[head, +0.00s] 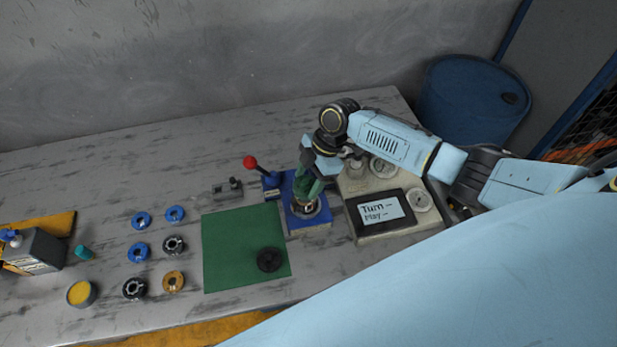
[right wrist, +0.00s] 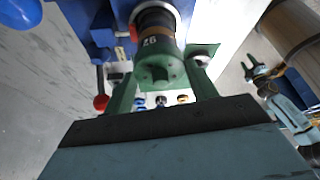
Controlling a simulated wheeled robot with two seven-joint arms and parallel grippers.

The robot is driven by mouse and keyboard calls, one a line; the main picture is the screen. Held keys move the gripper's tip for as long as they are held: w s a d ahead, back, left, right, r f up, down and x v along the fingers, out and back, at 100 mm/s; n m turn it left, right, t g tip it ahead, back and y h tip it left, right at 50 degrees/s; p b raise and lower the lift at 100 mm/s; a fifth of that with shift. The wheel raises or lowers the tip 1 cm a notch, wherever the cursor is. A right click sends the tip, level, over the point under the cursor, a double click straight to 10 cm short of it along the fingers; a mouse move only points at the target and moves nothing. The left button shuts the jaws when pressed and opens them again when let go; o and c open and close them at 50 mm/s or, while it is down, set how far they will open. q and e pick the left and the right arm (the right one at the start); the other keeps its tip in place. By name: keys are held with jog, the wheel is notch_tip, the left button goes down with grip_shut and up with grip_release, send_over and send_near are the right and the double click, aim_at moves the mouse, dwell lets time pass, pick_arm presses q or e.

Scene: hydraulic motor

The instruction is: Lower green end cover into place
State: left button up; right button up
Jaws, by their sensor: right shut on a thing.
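My right gripper (head: 312,187) is over the blue fixture (head: 318,219) and is shut on the green end cover (head: 303,186). In the right wrist view the cover (right wrist: 160,66) sits between the two green fingers (right wrist: 163,85). It lines up with the end of the dark motor body (right wrist: 157,28), which has an orange-brown band. The cover looks very close to the body; I cannot tell whether it is fully seated. Small in the right wrist view is what looks like my left gripper (right wrist: 250,72), away from the motor; its jaws are too small to read.
A green mat (head: 235,240) with a black round part (head: 270,259) lies left of the fixture. A red-knobbed lever (head: 251,162) stands beside it. A beige console with a screen (head: 381,209) is close on the right. Several blue, black and orange rings (head: 140,220) lie left.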

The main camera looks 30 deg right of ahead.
dwell(0.4)
jog(key=o, duration=1.6)
jog(key=shift+f, duration=0.1)
jog(key=shift+o, duration=0.2)
jog(key=shift+r+p, duration=2.4)
jog(key=shift+r, duration=0.35)
